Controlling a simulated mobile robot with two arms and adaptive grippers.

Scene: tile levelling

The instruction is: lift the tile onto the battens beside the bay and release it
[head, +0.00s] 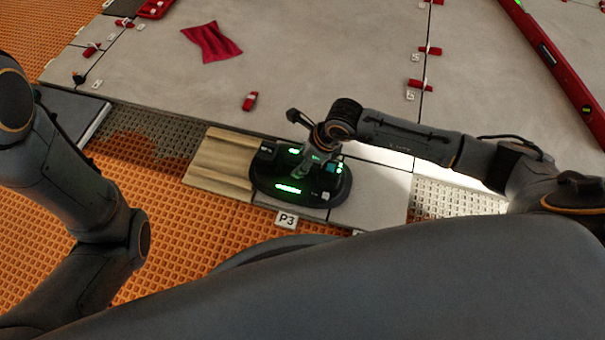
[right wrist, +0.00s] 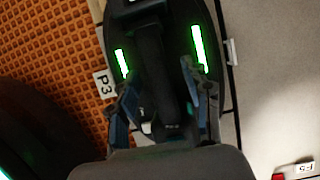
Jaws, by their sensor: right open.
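A black suction lifter (head: 290,189) with green lights lies by the P3 label in the head view. It covers much of the pale grey tile (head: 370,192) area beneath it, so the edges there are partly hidden. The wooden battens (head: 215,165) lie just left of the lifter. My right gripper (head: 308,160) is over the lifter. In the right wrist view its open fingers (right wrist: 163,95) stand either side of the lifter's dark handle (right wrist: 150,62); contact cannot be told. My left arm shows at the left, but its gripper does not.
The P3 label (head: 287,220) is at the bay's front edge. Large grey laid tiles (head: 330,60) fill the back, with red levelling clips (head: 428,50) and a red cloth (head: 211,42). A red level (head: 560,70) lies at the right. Orange matting (head: 140,240) is in front.

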